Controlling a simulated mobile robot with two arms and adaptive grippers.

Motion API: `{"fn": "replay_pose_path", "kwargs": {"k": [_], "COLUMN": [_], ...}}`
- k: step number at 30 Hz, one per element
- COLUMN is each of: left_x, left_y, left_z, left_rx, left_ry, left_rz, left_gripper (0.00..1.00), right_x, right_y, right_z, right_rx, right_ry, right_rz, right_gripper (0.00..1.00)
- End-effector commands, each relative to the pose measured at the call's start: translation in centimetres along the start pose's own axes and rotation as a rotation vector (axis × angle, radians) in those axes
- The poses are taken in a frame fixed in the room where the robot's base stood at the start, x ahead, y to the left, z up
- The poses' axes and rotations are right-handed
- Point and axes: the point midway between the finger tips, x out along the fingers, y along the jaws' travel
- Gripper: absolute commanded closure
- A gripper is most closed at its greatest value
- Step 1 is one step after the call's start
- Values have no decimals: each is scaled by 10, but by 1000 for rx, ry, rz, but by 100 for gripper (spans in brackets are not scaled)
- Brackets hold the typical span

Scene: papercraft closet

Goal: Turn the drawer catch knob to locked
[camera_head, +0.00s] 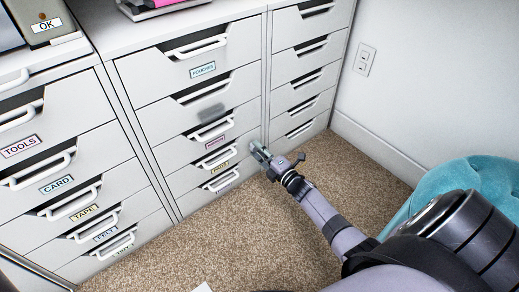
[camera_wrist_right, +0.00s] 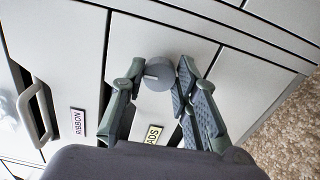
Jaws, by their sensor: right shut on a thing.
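The catch knob (camera_wrist_right: 158,73) is a small round grey knob on a pale drawer front, with a short light mark on its left side in the right wrist view. My right gripper (camera_wrist_right: 160,70) has its fingers on either side of the knob and is shut on it. In the head view my right gripper (camera_head: 259,149) is at the lower right edge of the middle cabinet column and covers the knob there. A label reading "ADS" (camera_wrist_right: 153,134) shows partly between the fingers. My left gripper is not in view.
White drawer cabinets (camera_head: 140,75) with labelled drawers and protruding handles fill the left and middle. A drawer labelled "RIBBON" (camera_wrist_right: 78,122) is beside the fingers. A teal pouf (camera_head: 468,180) stands at the right. Brown carpet (camera_head: 240,240) in front is mostly clear.

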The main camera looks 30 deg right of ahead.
Motion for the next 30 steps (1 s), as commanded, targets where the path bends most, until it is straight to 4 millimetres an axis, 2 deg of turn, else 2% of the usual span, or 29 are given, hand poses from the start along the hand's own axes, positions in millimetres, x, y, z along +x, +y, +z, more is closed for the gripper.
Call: {"fn": "replay_pose_path", "kwargs": {"k": [7, 21, 22, 30], "left_x": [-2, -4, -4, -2], "left_y": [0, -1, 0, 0], "left_z": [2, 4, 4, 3], "left_rx": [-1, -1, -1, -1], "left_ry": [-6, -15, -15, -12], "left_rz": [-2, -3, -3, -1], "left_gripper": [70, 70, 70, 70], "right_x": [0, 0, 0, 0], "right_y": [0, -1, -1, -1], "right_z": [0, -1, -1, 0], "right_rx": [63, 75, 75, 74], "right_ry": [1, 1, 1, 0], "right_rz": [-1, -1, -1, -1], "right_gripper": [100, 100, 71, 53]}}
